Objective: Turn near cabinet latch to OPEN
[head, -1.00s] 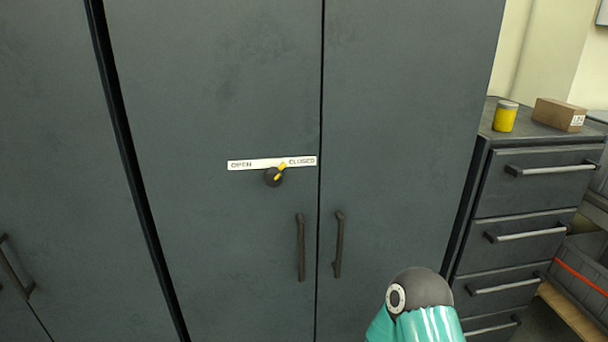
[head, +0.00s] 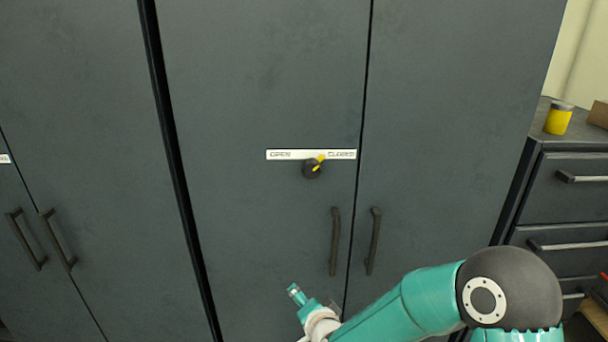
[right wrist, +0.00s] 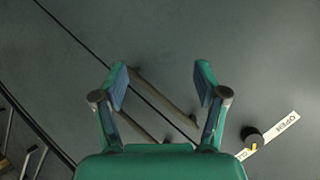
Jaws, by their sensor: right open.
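The cabinet latch (head: 313,168) is a dark round knob with a yellow pointer, on the left door of the middle cabinet. Its pointer aims up and right, toward CLOSED on the white label strip (head: 292,155). My right gripper (head: 304,300) is below the latch in the head view, apart from it, partly hidden by its own wrist. In the right wrist view my right gripper (right wrist: 160,78) is open and empty, its fingers spread before the doors. The latch (right wrist: 251,136) shows there to the right, outside the fingers. My left gripper is not in view.
Two vertical door handles (head: 335,241) (head: 374,241) stick out below the latch, on either side of the door seam. A drawer unit (head: 575,188) with a yellow can (head: 559,119) stands at the right. The door face around the latch is clear.

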